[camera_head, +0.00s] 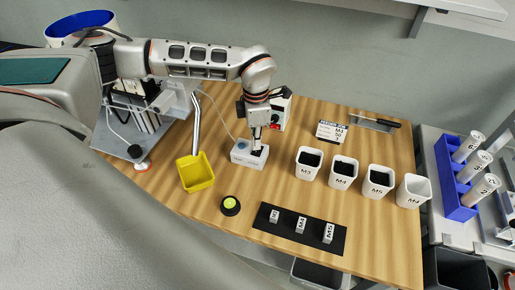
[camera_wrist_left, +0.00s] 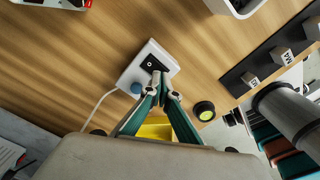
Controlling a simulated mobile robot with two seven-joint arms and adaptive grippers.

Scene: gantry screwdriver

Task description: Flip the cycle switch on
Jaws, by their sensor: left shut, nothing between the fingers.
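The white switch box (camera_head: 243,161) stands on the wooden table, with a blue round knob on its left part and a black plate on its right part. It also shows in the left wrist view (camera_wrist_left: 130,75), where its black plate faces the camera with a small light mark on it. My left gripper (camera_head: 257,149) points down at the black plate, with its fingertips shut and empty. In the left wrist view the left fingertips (camera_wrist_left: 165,86) overlap the plate's lower edge; I cannot tell whether they touch it. The fingers partly hide the switch. My right gripper is not in view.
A yellow bin (camera_head: 196,175) is left of the box, and a round black button with a yellow-green top (camera_head: 230,204) is in front. Several white cups (camera_head: 309,171) stand to the right. A black mat (camera_head: 265,217) with labelled blocks lies at the front edge.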

